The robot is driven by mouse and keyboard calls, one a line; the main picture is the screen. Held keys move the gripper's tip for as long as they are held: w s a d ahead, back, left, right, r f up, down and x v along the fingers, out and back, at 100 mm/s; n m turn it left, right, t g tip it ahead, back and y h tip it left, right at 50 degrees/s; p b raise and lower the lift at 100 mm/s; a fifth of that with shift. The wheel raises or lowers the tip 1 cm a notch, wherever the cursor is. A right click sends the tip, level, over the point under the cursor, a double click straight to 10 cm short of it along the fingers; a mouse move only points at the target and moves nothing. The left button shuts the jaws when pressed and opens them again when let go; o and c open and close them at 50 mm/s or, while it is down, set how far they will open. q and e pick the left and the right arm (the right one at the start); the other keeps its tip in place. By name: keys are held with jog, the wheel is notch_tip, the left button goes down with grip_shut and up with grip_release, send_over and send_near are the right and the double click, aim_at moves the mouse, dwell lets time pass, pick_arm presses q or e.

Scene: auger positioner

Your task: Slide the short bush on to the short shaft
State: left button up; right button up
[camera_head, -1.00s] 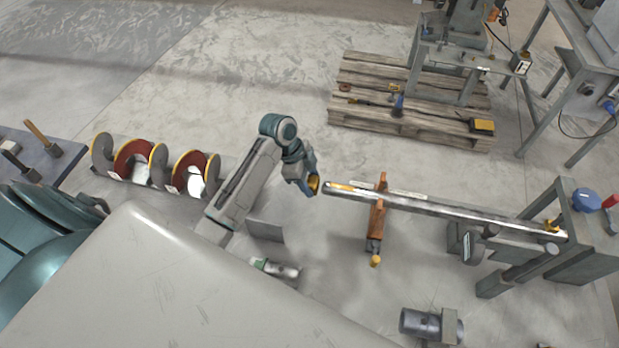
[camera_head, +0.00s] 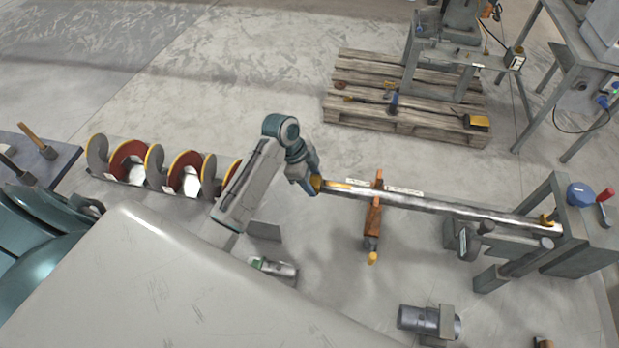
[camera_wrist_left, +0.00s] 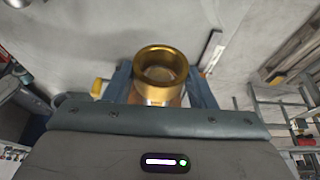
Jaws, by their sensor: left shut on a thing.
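My left gripper (camera_head: 313,184) is shut on the brass-coloured short bush (camera_head: 317,184), at the left end of a long silver shaft (camera_head: 450,208). In the head view the bush meets or overlaps the shaft's end; I cannot tell whether it is around it. In the left wrist view the bush (camera_wrist_left: 160,68) is a gold ring with its open bore facing the camera, between the two blue fingers of the left gripper (camera_wrist_left: 160,88). My right gripper is not in view.
An orange-brown support (camera_head: 373,217) stands under the shaft. A grey stand (camera_head: 570,225) with a blue knob and red handle is at the shaft's right end. Auger flights (camera_head: 130,162) lie at left. A wooden pallet (camera_head: 400,120) is behind. Grey cylindrical parts (camera_head: 425,320) sit in front.

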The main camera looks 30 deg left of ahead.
aim_at(339, 185)
pick_arm(q)
jog(key=shift+w+d+p, duration=0.2)
jog(key=shift+w+d, duration=0.1)
jog(key=shift+d, duration=0.9)
jog(key=shift+w+d+p, duration=0.2)
jog(key=shift+w+d, duration=0.15)
jog(key=shift+d, duration=0.85)
jog(key=shift+w+d+p, duration=0.2)
jog(key=shift+w+d, duration=0.1)
jog(key=shift+d, duration=0.9)
jog(key=o, duration=1.3)
jog(key=shift+c, duration=0.2)
jog(key=shift+a+r, duration=0.1)
jog(key=shift+a+r, duration=0.15)
jog(key=shift+r, duration=0.15)
jog(key=b+v, duration=0.2)
jog(key=v, duration=0.7)
jog(key=shift+s+a+r, duration=0.1)
jog(key=shift+s+r, duration=0.05)
jog(key=shift+r, duration=0.35)
